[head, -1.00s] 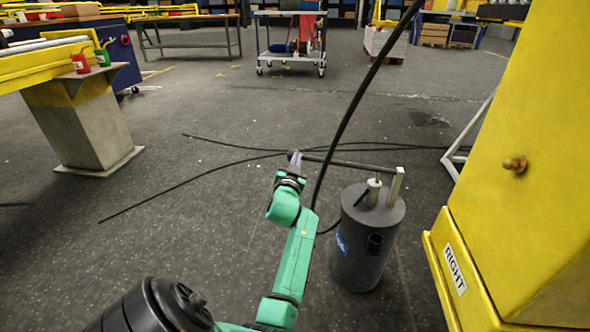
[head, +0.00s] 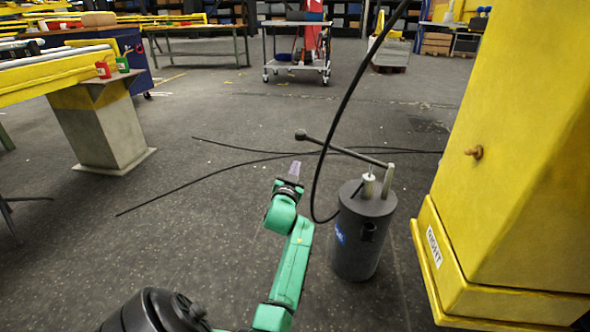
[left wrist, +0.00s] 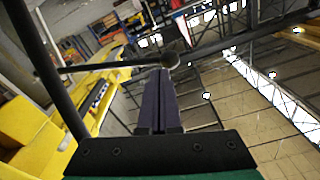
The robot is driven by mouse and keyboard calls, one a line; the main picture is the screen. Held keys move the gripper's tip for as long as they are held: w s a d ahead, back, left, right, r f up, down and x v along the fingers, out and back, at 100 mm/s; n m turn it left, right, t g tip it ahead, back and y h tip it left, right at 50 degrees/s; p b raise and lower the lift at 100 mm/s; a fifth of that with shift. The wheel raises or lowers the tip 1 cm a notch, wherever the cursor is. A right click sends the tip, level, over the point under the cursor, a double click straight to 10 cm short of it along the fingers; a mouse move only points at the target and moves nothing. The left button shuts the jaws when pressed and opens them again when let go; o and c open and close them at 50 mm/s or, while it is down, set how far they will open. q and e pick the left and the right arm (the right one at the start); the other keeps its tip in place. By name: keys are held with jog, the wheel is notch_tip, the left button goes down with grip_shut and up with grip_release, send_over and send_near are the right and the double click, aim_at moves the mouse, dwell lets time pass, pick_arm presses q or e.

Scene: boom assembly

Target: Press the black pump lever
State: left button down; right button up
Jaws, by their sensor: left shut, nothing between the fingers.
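The black pump lever (head: 345,150) is a thin rod with a round knob at its free left end. It slopes up to the left from the top of the dark grey pump cylinder (head: 362,240), which stands upright on the floor. My left gripper (head: 294,168) is shut and empty, its purple-grey fingertips just below the knob in the head view, with a small gap between. In the left wrist view the knob (left wrist: 170,60) shows just beyond the tips of the shut fingers (left wrist: 158,85); I cannot tell there whether they touch. My right gripper is not in view.
A black hose (head: 325,150) rises in a curve beside the pump. A yellow block marked RIGHT (head: 515,150) stands close at the right. More black cables lie on the floor. A grey pedestal (head: 100,130) stands at the left. The floor between is open.

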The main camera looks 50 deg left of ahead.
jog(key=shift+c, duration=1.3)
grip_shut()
pick_arm(q)
jog(key=s+d+f+m+g+h, duration=0.1)
jog(key=s+d+f+m+h, duration=0.2)
jog(key=d+f, duration=0.45)
jog(key=s+d+f+m+g+h, duration=0.15)
jog(key=d+f+h, duration=0.25)
jog(key=d, duration=0.6)
jog(key=s+d+f+m+h, duration=0.1)
jog(key=s+d+f+h, duration=0.25)
jog(key=d+f, duration=0.4)
jog(key=s+d+f+g+h, duration=0.2)
jog(key=s+d, duration=0.5)
jog(key=d, duration=0.2)
jog(key=s+d+f+g+h, duration=0.2)
jog(key=s+d+h, duration=0.1)
jog(key=s+d, duration=0.3)
jog(key=d+m, duration=0.1)
jog(key=d, duration=0.1)
jog(key=shift+s+d+f+g, duration=0.25)
jog(key=shift+s+d+g, duration=0.1)
jog(key=shift+s+d, duration=0.05)
jog(key=shift+h, duration=0.25)
